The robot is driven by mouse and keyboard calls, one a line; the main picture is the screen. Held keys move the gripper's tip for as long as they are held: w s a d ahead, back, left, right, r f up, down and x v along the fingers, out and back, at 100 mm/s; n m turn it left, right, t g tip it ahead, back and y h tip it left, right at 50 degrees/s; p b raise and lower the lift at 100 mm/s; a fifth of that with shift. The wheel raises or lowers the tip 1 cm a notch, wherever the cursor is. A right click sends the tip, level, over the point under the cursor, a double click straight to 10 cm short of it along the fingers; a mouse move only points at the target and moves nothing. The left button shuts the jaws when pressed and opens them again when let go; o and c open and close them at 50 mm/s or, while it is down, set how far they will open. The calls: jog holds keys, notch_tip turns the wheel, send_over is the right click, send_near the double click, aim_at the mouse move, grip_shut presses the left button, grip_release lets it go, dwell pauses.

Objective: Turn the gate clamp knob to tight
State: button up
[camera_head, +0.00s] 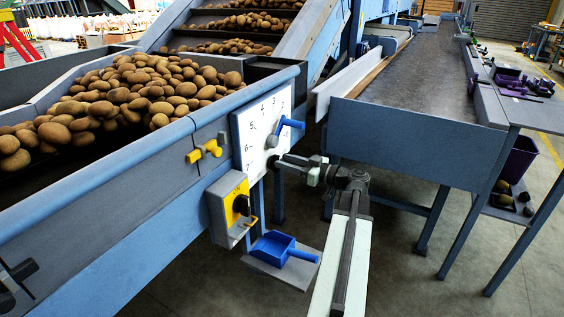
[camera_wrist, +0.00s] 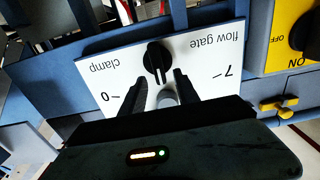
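The gate clamp knob (camera_wrist: 157,57) is a black round knob with a bar grip on the white panel (camera_wrist: 210,50), between the upside-down words "clamp" and "flow gate". My gripper (camera_wrist: 160,77) is open, its two dark fingers apart on either side of the bar's lower end. I cannot tell whether they touch it. In the head view my gripper (camera_head: 276,161) reaches the lower right part of the white panel (camera_head: 248,135), and my arm hides the knob there. A blue lever (camera_head: 291,122) with a grey hub sits above it by the numbered scale.
A yellow switch box (camera_head: 229,208) and a yellow handle (camera_head: 204,151) are left of the panel. A blue scoop (camera_head: 281,248) lies below. A hopper of potatoes (camera_head: 140,90) is at upper left, and a grey conveyor table (camera_head: 420,75) is at right.

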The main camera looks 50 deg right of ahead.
jog(key=shift+w+a, duration=0.2)
jog(key=shift+w, duration=0.45)
grip_shut()
jog(key=shift+w+d+f+m+b, duration=0.1)
jog(key=shift+d+f+m+b, duration=0.25)
jog(key=shift+m, duration=2.6)
jog(key=shift+d+f+m+b, duration=0.3)
jog(key=shift+f+m+b, duration=0.1)
jog(key=shift+m, duration=2.6)
jog(key=shift+w+d+f+m+b, duration=0.1)
jog(key=shift+d+f+m+b, duration=0.25)
jog(key=shift+m, duration=2.6)
grip_release()
